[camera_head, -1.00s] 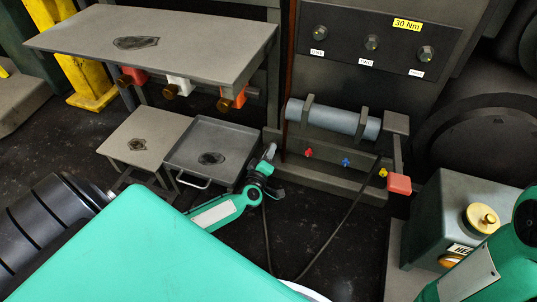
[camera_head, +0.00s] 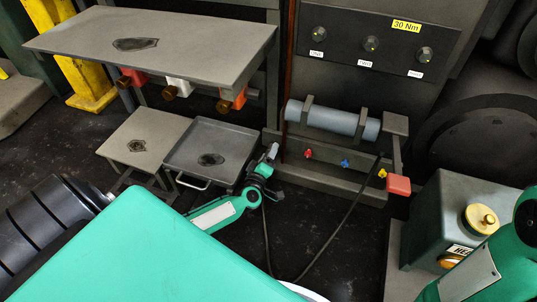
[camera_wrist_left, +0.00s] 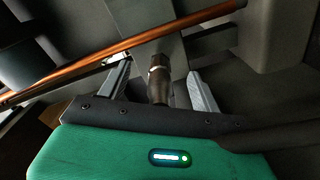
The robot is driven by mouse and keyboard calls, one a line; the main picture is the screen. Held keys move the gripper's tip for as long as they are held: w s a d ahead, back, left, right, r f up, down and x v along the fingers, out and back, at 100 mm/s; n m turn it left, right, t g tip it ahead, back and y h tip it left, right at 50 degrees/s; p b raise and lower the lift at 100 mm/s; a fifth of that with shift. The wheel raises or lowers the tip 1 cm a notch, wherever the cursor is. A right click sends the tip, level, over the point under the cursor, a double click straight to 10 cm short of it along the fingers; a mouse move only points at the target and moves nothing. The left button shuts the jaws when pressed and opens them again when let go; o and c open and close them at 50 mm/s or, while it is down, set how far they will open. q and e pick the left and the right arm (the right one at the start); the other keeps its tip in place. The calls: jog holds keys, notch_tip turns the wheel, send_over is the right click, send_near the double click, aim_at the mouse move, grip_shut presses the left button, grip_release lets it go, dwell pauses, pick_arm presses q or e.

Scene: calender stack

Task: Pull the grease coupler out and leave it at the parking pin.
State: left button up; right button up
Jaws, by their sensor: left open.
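My left gripper (camera_head: 273,170) is low in front of the grey machine frame, right of the shallow tray. In the left wrist view its two fingers (camera_wrist_left: 160,88) stand apart, open. A dark coupler with a metal collar (camera_wrist_left: 158,82) lies between them, with gaps on both sides; its far end meets a grey block. In the head view the coupler is too small to make out. A black hose (camera_head: 345,215) loops over the floor near the gripper. I cannot tell which part is the parking pin. My right gripper is out of view.
A copper-coloured pipe (camera_wrist_left: 130,45) crosses just beyond the fingers. Red (camera_head: 308,153), blue (camera_head: 345,163) and yellow (camera_head: 382,172) fittings sit along the frame under a grey cylinder (camera_head: 330,118). The tray (camera_head: 228,133) is at left. A green-grey box (camera_head: 450,205) stands at right.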

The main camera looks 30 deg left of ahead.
pick_arm(q)
jog(key=p+v, duration=0.2)
jog(key=v, duration=0.4)
jog(key=shift+s+p, duration=0.35)
jog(key=shift+s, duration=0.05)
dwell(0.6)
